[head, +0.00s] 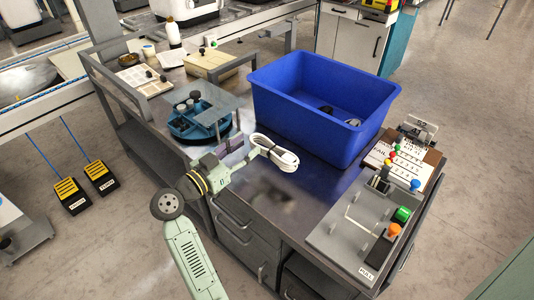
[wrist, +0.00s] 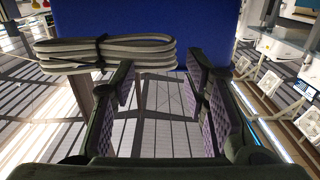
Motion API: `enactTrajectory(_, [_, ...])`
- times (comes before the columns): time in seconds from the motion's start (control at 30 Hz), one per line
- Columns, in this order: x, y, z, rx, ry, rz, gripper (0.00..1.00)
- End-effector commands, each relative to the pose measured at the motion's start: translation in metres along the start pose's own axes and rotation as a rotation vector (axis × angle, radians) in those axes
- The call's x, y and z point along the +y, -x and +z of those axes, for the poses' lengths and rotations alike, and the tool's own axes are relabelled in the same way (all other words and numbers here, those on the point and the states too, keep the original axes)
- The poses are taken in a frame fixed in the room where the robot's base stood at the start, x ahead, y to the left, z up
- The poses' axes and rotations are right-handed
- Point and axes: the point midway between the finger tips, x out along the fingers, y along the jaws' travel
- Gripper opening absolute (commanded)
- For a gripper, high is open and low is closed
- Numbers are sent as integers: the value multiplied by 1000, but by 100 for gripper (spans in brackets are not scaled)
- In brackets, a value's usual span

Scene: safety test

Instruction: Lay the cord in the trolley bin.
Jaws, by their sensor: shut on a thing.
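The cord (head: 276,152) is a white, coiled bundle at the tip of my gripper (head: 250,150), in front of the blue bin (head: 292,118). In the wrist view the cord (wrist: 70,53) is a flat grey-white coil with a dark tie, reaching from the left to across the gap of my gripper (wrist: 162,75). My gripper is shut on the cord, with its fingers spaced apart; the exact contact is hard to see. The bin stands on the dark-topped trolley (head: 262,200) and holds a few small dark items.
A blue round tray (head: 190,125) with small parts stands left of the bin. A grey control panel (head: 345,235) with coloured knobs and a board with labels (head: 405,160) stand on the right.

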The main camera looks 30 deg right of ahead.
Motion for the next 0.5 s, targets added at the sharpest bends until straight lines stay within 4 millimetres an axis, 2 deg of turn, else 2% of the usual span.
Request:
enactTrajectory(0.03, [1, -1, 12, -1, 5, 3, 4])
enactTrajectory(0.1, [1, 0, 22, -1, 3, 1, 4])
enactTrajectory(0.27, [1, 0, 36, 1, 2, 2, 4])
enactTrajectory(0.5, [1, 0, 66, 2, 1, 1, 4])
